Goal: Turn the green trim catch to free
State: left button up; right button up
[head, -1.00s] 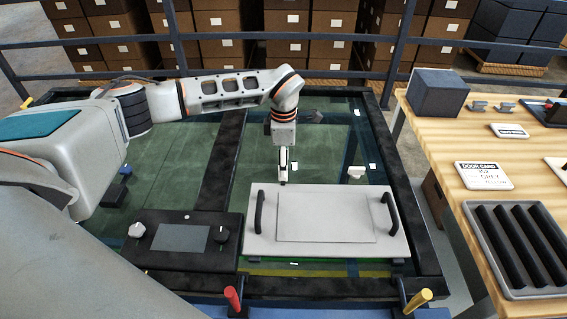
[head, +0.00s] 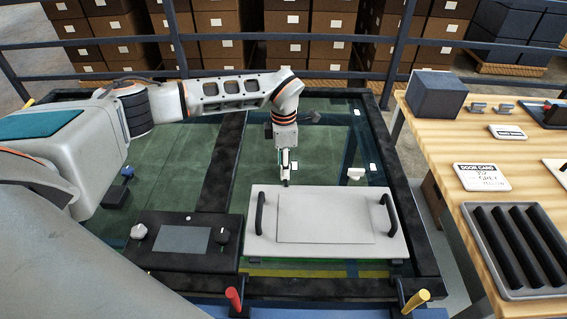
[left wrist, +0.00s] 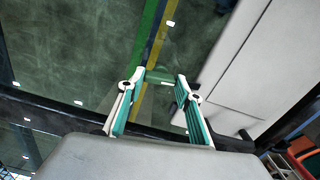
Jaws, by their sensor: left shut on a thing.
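My left gripper (head: 287,180) points down at the far edge of the white panel (head: 263,242) in the head view, left of the panel's middle. In the left wrist view its two white and teal fingers (left wrist: 160,85) close on a small green piece between the tips, which I take to be the green trim catch (left wrist: 159,76). In the head view the catch is hidden by the gripper or too small to tell. My right gripper is not in view.
The panel has two black handles (head: 260,212). A dark console (head: 185,261) with a screen and knobs lies left of it. A red lever (head: 233,299) and a yellow lever (head: 417,300) stand at the front. A wooden table (head: 440,135) is at right.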

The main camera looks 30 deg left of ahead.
pick_arm(q)
jog(key=n+p, duration=0.2)
jog(key=n, duration=0.2)
jog(key=n+p, duration=0.1)
jog(key=n, duration=0.3)
jog(key=shift+n+p, duration=0.35)
jog(key=shift+n, duration=1.55)
jog(key=shift+n+p, duration=0.3)
jog(key=shift+n, duration=1.8)
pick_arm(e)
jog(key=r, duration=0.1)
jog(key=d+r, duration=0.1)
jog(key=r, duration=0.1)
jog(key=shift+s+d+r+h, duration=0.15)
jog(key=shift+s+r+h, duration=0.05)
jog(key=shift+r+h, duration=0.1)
pick_arm(q)
jog(key=shift+n, duration=0.3)
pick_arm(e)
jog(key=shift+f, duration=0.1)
